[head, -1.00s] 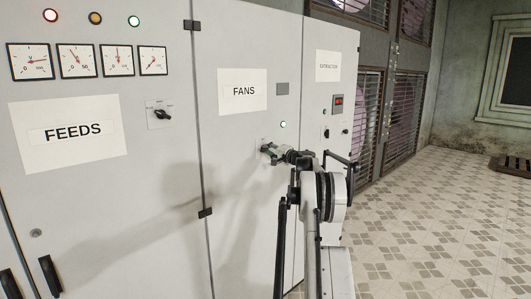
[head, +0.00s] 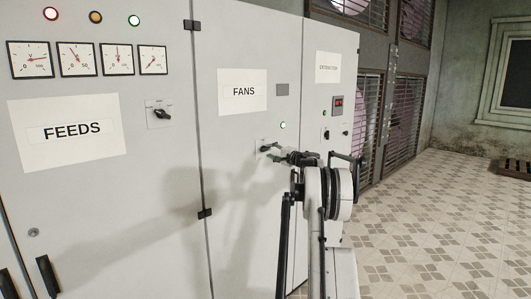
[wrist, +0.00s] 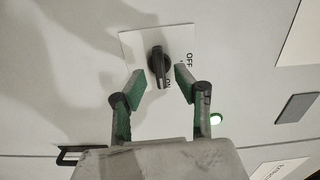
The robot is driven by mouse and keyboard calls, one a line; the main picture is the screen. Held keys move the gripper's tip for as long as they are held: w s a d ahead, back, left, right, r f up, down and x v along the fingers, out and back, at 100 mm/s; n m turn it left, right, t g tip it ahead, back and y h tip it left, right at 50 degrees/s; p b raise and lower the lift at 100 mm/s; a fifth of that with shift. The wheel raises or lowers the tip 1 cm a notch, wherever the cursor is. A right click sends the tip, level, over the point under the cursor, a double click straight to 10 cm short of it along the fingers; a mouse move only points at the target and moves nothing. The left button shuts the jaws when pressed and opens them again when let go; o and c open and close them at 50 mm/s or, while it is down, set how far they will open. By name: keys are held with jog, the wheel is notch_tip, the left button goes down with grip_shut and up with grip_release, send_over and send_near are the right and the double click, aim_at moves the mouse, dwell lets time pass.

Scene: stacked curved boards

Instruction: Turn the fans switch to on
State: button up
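The fans switch is a black rotary knob (wrist: 158,64) on a white plate (wrist: 130,42) in the wrist view. The plate reads OFF to the right of the knob and ON by its lower end. The knob's long lower end lies close to the ON lettering. My gripper (wrist: 160,84) is open, with its green-padded fingers on either side of the knob's lower end and visible gaps to it. In the head view my gripper (head: 273,153) is close in front of the switch plate (head: 262,145), below the FANS sign (head: 243,91).
A lit white lamp (head: 283,125) sits above and right of the switch. The FEEDS cabinet (head: 150,190) with its own knob (head: 162,114) is to the left, the extraction cabinet (head: 327,95) to the right. Tiled floor (head: 430,230) is open at right.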

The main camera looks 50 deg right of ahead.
jog(key=shift+s+a+b, duration=0.25)
jog(key=shift+s+b, duration=0.1)
jog(key=shift+s, duration=0.8)
jog(key=shift+s+a+b, duration=0.2)
jog(key=shift+s+b, duration=0.1)
jog(key=shift+s, duration=0.85)
